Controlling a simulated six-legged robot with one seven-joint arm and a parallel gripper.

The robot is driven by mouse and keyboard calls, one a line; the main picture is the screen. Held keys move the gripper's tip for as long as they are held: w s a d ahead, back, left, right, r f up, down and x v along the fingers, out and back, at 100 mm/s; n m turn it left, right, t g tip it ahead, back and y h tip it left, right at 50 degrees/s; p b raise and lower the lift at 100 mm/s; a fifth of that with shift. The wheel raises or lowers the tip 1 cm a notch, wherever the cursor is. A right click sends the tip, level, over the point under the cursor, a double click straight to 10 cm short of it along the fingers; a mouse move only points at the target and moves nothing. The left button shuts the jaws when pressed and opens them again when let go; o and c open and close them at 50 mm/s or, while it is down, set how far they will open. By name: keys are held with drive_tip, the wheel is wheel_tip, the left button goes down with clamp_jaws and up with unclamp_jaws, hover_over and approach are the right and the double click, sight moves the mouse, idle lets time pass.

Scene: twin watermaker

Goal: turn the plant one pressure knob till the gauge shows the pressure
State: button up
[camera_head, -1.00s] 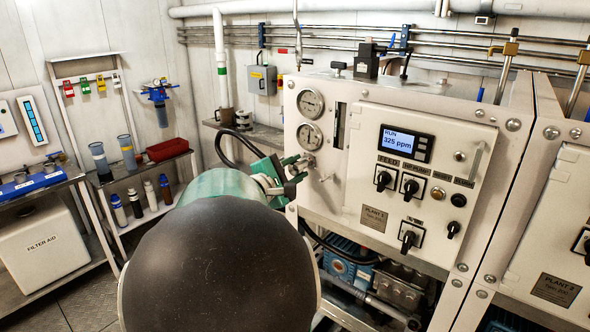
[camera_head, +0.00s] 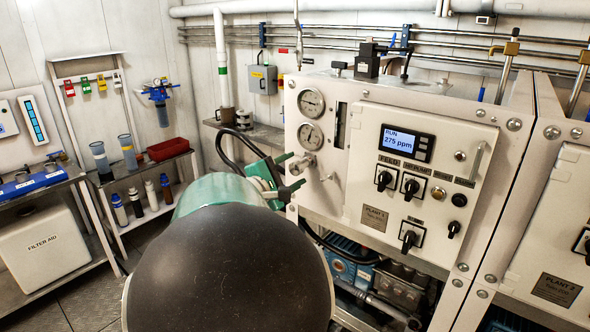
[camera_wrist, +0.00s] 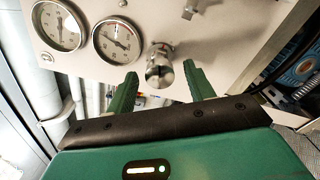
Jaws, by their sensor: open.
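The plant one panel (camera_head: 335,195) carries two round gauges, an upper one (camera_head: 311,102) and a lower one (camera_head: 309,135). Both also show in the wrist view, one at the left (camera_wrist: 57,27) and one beside the knob (camera_wrist: 117,40). The metal pressure knob (camera_head: 303,165) sits below the lower gauge; in the wrist view it (camera_wrist: 159,66) stands out from the panel between my fingers' lines. The gauge needles are too small to read surely.
A display (camera_head: 405,143) reads RUN 275 ppm. Black switches (camera_head: 409,187) are at the panel's right. A small valve handle (camera_head: 327,176) sticks out right of the knob. A dark hose (camera_head: 226,150) runs behind my gripper. Pump parts (camera_head: 350,268) lie below the panel.

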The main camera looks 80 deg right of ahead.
drive_tip(key=v, duration=1.2)
drive_tip(key=shift+f, duration=0.1)
drive_tip(key=w+a+f+m+t+y, duration=0.1)
drive_tip(key=w+a+f+t+y, duration=0.35)
drive_tip(key=a, duration=0.55)
drive_tip(key=w+a+f+t+y, duration=0.3)
drive_tip(key=a+f+y, duration=0.25)
drive_tip(key=a, duration=0.45)
drive_tip(key=w+a+t+y, duration=0.3)
drive_tip(key=a+t+y, duration=0.2)
drive_tip(key=a, duration=1.5)
drive_tip(key=shift+w+m+y, duration=0.15)
drive_tip(key=shift+m+y, duration=0.15)
drive_tip(key=shift+y, duration=0.5)
